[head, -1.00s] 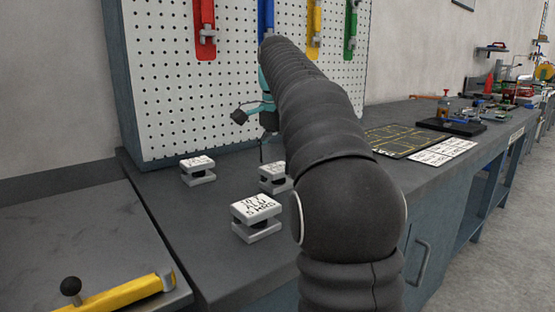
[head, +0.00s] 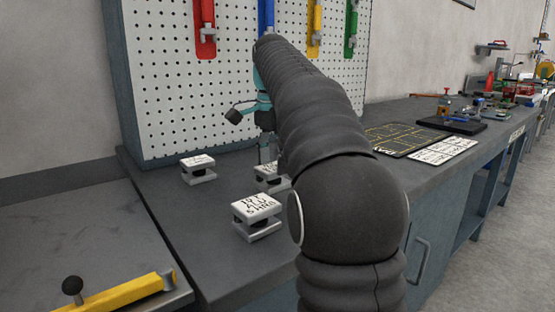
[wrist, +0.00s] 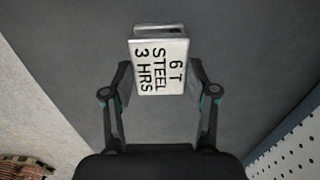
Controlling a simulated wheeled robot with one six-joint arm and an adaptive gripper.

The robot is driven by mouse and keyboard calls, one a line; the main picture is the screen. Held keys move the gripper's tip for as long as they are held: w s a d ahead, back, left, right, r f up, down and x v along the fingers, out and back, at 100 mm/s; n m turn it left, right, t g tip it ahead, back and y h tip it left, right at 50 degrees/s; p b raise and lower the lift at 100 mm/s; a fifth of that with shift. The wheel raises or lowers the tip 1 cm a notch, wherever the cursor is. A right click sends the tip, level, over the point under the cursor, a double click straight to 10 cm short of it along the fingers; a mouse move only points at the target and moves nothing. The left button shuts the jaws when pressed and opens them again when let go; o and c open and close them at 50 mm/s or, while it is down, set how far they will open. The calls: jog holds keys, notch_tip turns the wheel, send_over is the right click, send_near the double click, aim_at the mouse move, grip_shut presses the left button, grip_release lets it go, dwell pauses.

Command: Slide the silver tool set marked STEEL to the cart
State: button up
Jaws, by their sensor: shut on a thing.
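The silver tool set marked STEEL (wrist: 160,66) lies on the grey bench between the fingers of my gripper (wrist: 161,88). Its label reads "6 T STEEL 3 HRS" in the wrist view. My gripper is shut on it. In the head view, the gripper (head: 268,150) is low at the middle silver set (head: 268,174), partly hidden behind my arm; its label is unreadable there. The cart (head: 80,230) appears to be the dark grey top at lower left, against the bench's left end.
A silver set with an ALU label (head: 257,207) stands in front, and another set (head: 198,163) behind left; a gap lies between them. A pegboard (head: 165,90) stands behind. A yellow bar (head: 115,295) with a black knob lies along the cart's near side.

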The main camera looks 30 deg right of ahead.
jog(key=shift+s+a+p, duration=0.35)
jog(key=shift+s+a, duration=0.1)
jog(key=shift+a, duration=3)
jog(key=shift+s+a+p, duration=0.3)
jog(key=shift+s+a, duration=0.1)
jog(key=shift+a, duration=3)
jog(key=shift+s+a+p, duration=0.35)
jog(key=shift+s+a, duration=0.1)
jog(key=shift+a, duration=3)
jog(key=shift+s+a, duration=0.45)
jog(key=shift+a, duration=3.2)
jog(key=shift+s+a, duration=0.5)
jog(key=shift+a, duration=3.15)
jog(key=shift+s+a, duration=0.45)
jog(key=shift+a, duration=3.2)
jog(key=shift+s+a, duration=0.25)
jog(key=shift+a, duration=1.65)
jog(key=shift+s+a, duration=0.2)
jog(key=shift+a, duration=1.75)
jog(key=shift+s+a, duration=0.25)
jog(key=shift+a, duration=1.65)
jog(key=o, duration=1.2)
